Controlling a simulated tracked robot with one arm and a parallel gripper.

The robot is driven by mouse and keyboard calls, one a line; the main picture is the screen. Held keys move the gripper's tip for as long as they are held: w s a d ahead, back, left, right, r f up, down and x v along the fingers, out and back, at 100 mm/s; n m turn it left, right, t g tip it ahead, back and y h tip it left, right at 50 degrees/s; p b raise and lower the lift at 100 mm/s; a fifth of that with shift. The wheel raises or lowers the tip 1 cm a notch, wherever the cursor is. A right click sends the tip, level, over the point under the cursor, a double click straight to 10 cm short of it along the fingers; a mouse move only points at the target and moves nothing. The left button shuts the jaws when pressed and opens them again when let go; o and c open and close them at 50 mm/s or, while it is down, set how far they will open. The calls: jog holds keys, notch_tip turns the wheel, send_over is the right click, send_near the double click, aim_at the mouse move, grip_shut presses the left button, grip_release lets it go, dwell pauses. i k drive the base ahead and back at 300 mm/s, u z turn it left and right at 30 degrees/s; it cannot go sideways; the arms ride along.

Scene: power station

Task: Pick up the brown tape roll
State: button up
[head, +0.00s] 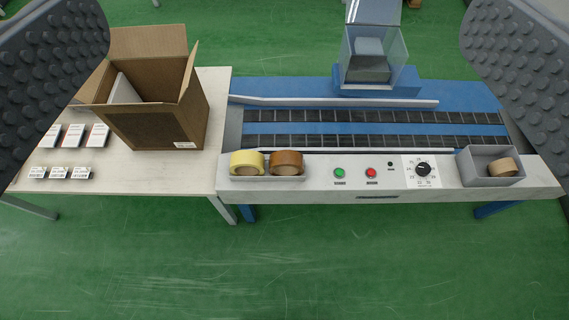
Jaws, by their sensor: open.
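A brown tape roll (287,163) stands on its rim in a shallow grey tray (268,179) at the left end of the conveyor machine's front panel. A yellow tape roll (246,162) stands right beside it on the left. Another tan-brown roll (503,167) leans in a grey open box (481,180) at the panel's right end. My gripper (285,45) is open and empty. Its two dark, studded fingers show large at the upper left and right edges, well above the machine and apart from all rolls.
The panel (350,188) carries a green button (339,173), a red button (371,173) and a dial (422,169). A conveyor (375,128) with a clear-sided unit (374,60) lies behind. An open cardboard box (150,110) and small white boxes (75,136) stand on the left table. The green floor in front is clear.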

aim_at(284, 162)
jog(key=z, duration=0.05)
jog(key=i, duration=0.9)
jog(key=z, duration=0.5)
